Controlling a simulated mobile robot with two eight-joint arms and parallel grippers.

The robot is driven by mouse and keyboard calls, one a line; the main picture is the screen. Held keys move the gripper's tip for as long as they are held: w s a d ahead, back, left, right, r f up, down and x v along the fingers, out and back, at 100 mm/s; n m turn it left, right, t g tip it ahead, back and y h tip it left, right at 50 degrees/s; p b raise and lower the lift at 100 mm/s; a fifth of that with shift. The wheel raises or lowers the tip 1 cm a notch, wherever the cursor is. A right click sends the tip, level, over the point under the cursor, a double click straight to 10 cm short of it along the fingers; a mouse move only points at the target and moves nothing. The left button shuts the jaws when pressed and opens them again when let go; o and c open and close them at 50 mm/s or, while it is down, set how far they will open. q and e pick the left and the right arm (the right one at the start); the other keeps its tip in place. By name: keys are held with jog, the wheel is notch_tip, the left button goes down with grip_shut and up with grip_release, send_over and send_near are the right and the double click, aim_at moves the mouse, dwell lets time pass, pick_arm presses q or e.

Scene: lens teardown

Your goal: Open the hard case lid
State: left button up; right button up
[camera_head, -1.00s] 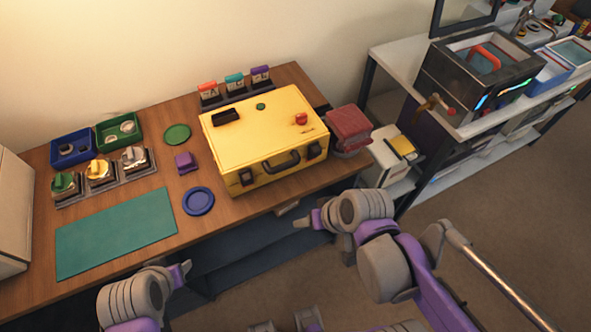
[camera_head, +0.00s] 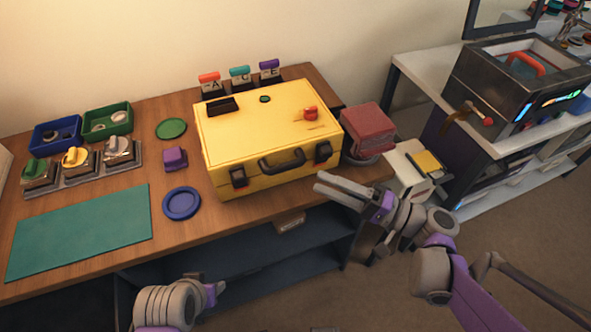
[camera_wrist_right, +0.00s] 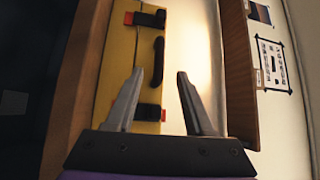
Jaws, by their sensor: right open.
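The yellow hard case (camera_head: 255,145) lies flat on the wooden table with its lid shut. A dark handle (camera_head: 282,161) and two dark latches, left (camera_head: 238,177) and right (camera_head: 323,151), are on its front side. My right gripper (camera_head: 326,184) is open and empty, just in front of the case below the right latch, apart from it. In the right wrist view the open fingers (camera_wrist_right: 159,74) point at the case front (camera_wrist_right: 118,60), with the handle (camera_wrist_right: 158,62) and a latch (camera_wrist_right: 150,111) beyond them. My left gripper (camera_head: 218,291) is low, before the table; its jaws are unclear.
A red stack (camera_head: 367,130) stands close right of the case. A purple block (camera_head: 175,159), blue dish (camera_head: 181,203) and green disc (camera_head: 171,129) lie left of it. Labelled cards (camera_head: 240,75) stand behind. A teal mat (camera_head: 80,230) covers the left front of the table.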

jog(key=f+x, duration=0.1)
jog(key=x, duration=0.7)
jog(key=shift+r, duration=0.5)
jog(key=shift+a, duration=0.1)
grip_shut()
dwell(0.7)
